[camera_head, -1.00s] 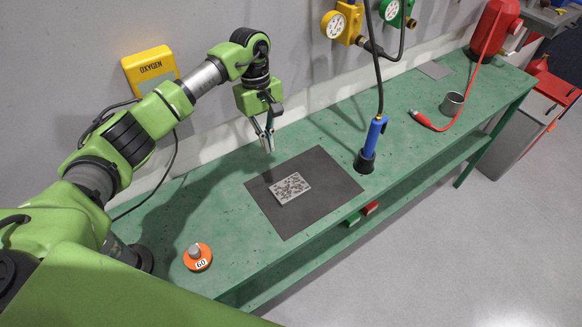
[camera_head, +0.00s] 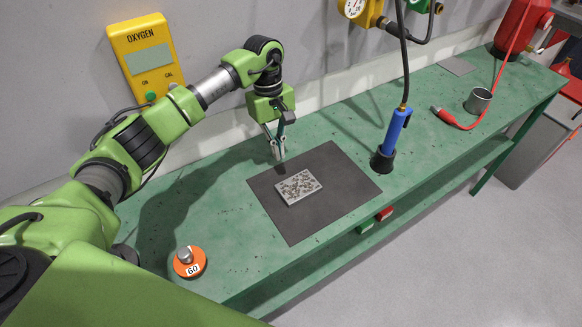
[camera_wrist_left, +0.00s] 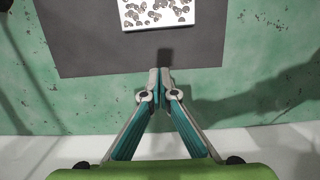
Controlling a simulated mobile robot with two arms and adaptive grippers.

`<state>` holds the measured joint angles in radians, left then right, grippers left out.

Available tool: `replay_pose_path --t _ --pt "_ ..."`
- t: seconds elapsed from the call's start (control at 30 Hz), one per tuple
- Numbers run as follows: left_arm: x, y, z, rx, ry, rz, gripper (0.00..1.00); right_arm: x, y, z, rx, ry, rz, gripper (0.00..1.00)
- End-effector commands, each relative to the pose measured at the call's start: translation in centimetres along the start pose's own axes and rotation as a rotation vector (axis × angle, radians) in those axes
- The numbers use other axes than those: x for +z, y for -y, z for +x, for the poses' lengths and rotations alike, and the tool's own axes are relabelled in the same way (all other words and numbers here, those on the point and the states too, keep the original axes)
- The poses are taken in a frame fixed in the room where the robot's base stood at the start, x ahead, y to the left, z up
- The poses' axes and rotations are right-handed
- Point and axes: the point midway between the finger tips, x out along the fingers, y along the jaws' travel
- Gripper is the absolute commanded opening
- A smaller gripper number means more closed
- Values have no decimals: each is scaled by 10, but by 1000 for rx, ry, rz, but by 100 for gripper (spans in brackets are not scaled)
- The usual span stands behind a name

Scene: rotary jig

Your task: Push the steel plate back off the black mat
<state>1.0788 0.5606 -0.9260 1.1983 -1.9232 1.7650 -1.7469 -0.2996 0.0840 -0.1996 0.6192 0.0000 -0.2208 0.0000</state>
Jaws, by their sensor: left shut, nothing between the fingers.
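The steel plate (camera_head: 298,187) is a pale rectangle with a speckled, pitted top. It lies flat on the black mat (camera_head: 335,200), with mat showing on all sides of it in the head view. It also shows at the top of the left wrist view (camera_wrist_left: 157,13), cut off by the frame edge. My left gripper (camera_head: 279,158) is shut and empty, pointing down near the mat's back edge. In the left wrist view its fingertips (camera_wrist_left: 160,72) meet over the mat's edge, apart from the plate. My right gripper is in no view.
An orange timer marked 60 (camera_head: 190,262) sits left of the mat. A blue torch (camera_head: 392,138) on a hanging hose stands just beyond the mat's right corner. A metal cup (camera_head: 478,100) is farther right. Green bench (camera_head: 325,128) is clear behind the mat, up to the wall.

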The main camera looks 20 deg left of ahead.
Motion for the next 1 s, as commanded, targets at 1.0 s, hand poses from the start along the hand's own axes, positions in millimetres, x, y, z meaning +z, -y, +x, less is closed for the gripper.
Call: replay_pose_path --t 1.0 --pt "108 0 35 0 0 -1 0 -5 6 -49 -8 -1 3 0"
